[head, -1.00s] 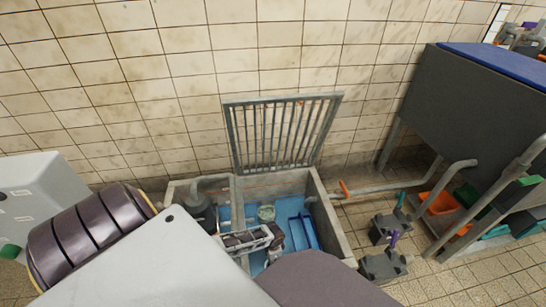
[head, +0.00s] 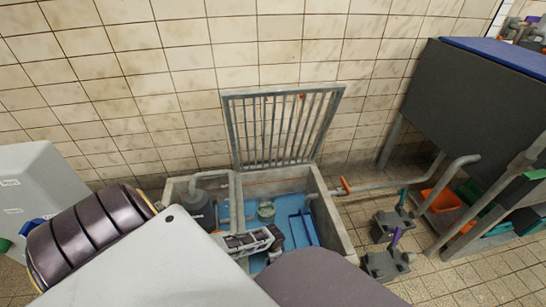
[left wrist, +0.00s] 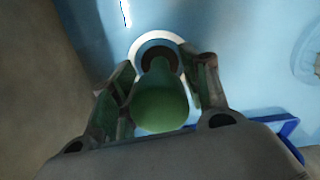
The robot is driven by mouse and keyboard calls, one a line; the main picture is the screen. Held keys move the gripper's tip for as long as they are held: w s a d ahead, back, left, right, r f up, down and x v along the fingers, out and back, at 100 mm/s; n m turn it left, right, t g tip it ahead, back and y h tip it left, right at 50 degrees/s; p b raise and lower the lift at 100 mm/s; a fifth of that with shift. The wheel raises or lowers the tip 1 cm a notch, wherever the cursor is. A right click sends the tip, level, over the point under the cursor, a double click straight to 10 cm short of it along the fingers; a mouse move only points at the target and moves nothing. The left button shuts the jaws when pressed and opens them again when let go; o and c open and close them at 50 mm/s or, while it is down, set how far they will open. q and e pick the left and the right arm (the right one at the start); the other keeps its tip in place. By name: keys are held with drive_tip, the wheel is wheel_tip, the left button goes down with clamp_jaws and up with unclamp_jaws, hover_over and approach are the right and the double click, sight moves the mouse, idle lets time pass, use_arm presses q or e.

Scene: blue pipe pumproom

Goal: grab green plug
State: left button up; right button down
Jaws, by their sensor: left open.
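The green plug (left wrist: 160,108), with a rounded bulb and a narrower neck, is in the middle of the left wrist view. Behind its neck is a white ring with a dark hole (left wrist: 158,50) in the blue floor. My left gripper (left wrist: 164,75) is open, with one finger on each side of the plug. I cannot tell whether either finger touches it. In the head view my left gripper (head: 256,243) is down inside the sunken basin (head: 337,225). I cannot make out the plug for certain there. My right gripper is not in view.
The raised grating (head: 283,128) stands against the tiled wall behind the basin. A grey pipe (head: 385,186) and dark pedestals (head: 386,264) stand to the right.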

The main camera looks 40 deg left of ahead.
use_arm(q)
drive_tip(key=shift+f, duration=0.5)
drive_tip(key=shift+c, duration=0.5)
clamp_jaws()
